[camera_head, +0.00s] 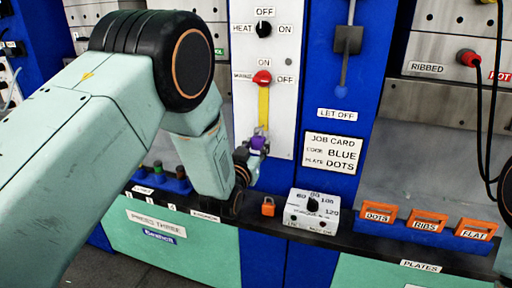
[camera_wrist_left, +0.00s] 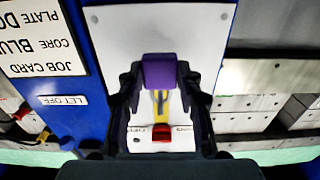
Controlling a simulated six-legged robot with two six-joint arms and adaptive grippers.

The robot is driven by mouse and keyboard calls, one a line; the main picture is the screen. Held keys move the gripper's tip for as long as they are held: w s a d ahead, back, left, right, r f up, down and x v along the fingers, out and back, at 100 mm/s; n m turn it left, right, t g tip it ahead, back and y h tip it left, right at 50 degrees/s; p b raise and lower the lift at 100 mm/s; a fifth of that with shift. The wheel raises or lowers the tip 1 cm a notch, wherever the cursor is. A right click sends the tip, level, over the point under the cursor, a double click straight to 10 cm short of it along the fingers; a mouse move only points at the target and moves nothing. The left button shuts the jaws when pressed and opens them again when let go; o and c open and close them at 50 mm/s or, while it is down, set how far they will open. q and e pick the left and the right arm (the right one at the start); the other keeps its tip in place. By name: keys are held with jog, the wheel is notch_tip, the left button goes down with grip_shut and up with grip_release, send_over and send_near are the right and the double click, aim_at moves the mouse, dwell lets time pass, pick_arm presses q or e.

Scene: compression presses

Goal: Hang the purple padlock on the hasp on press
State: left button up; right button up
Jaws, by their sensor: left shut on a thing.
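The purple padlock (camera_head: 258,142) is in my left gripper (camera_head: 250,158), in front of the lower part of the white press panel. In the left wrist view the padlock (camera_wrist_left: 158,70) sits between the two dark fingers of the left gripper (camera_wrist_left: 160,90), which are shut on it. A yellow strip (camera_head: 263,105), perhaps the hasp, runs down from a red switch knob (camera_head: 262,77) to just above the padlock. In the wrist view the yellow strip (camera_wrist_left: 160,103) appears between padlock and knob. I cannot tell whether padlock and strip touch. My right gripper is not in view.
An orange padlock (camera_head: 268,206) and a white dial box (camera_head: 312,212) stand on the dark ledge below. Orange plates (camera_head: 425,222) sit in a blue rack at right. A lever (camera_head: 346,45) hangs on the blue column beside the panel, above a job card (camera_head: 333,152).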

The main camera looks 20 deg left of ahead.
pick_arm(q)
jog(key=o, duration=1.1)
jog(key=shift+c, duration=0.2)
jog(key=s, duration=1.2)
jog(key=s+a+f+g, duration=0.1)
jog(key=s+f+g, duration=0.5)
jog(key=f, duration=0.4)
jog(key=s+a+f+g, duration=0.2)
jog(key=s+f+g, duration=0.2)
jog(key=s+f, duration=0.5)
jog(key=s+f+g, duration=0.4)
jog(key=s+f, duration=0.1)
jog(key=s, duration=0.6)
jog(key=s+f+g, duration=0.4)
jog(key=s+f, duration=0.2)
jog(key=s, duration=0.5)
jog(key=shift+s+a+f+n+b, duration=0.2)
jog(key=shift+s+a+n+b, duration=0.1)
jog(key=shift+a+n+b, duration=0.1)
